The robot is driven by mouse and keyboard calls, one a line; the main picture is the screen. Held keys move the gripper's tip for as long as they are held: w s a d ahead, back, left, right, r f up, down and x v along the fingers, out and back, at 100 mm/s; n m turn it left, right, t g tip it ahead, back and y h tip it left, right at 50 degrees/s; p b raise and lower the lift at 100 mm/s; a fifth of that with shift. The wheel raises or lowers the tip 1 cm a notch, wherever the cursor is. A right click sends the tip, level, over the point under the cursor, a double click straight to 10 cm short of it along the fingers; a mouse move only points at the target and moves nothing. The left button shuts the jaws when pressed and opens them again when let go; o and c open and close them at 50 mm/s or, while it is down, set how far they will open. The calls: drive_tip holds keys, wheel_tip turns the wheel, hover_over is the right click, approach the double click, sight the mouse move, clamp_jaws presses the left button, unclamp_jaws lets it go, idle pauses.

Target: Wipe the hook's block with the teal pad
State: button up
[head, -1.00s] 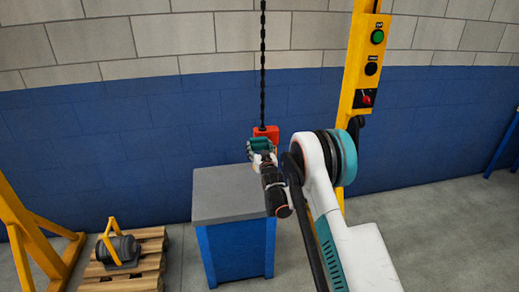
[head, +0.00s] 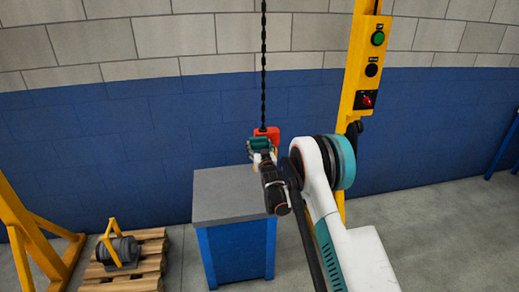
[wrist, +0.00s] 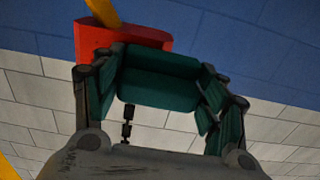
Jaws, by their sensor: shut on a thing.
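The hook's block (head: 272,131) is red and hangs on a dark chain (head: 263,60) above the grey-topped cabinet. In the wrist view the block (wrist: 128,37) is at upper left, with part of the yellow hook (wrist: 103,12) at the top edge. My gripper (head: 261,151) is shut on the teal pad (head: 260,143), which is in front of the block's lower part. In the wrist view the pad (wrist: 158,82) spans between the fingers and overlaps the block's edge. I cannot tell whether they touch. The hook is hidden in the head view.
The blue cabinet (head: 238,250) with a grey top (head: 222,192) stands below. A yellow post (head: 357,75) with buttons and a red switch stands to the right. A pallet (head: 150,262) with a dark weight (head: 119,249) lies at lower left, beside a yellow frame (head: 28,225).

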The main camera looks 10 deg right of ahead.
sight(260, 149)
drive_tip(key=shift+s, duration=0.1)
idle(0.4)
drive_tip(key=shift+s, duration=2.9)
drive_tip(key=shift+s, duration=1.5)
drive_tip(key=shift+w, duration=3.65)
drive_tip(key=shift+w, duration=0.85)
drive_tip(key=shift+s, duration=3)
drive_tip(key=shift+s, duration=0.1)
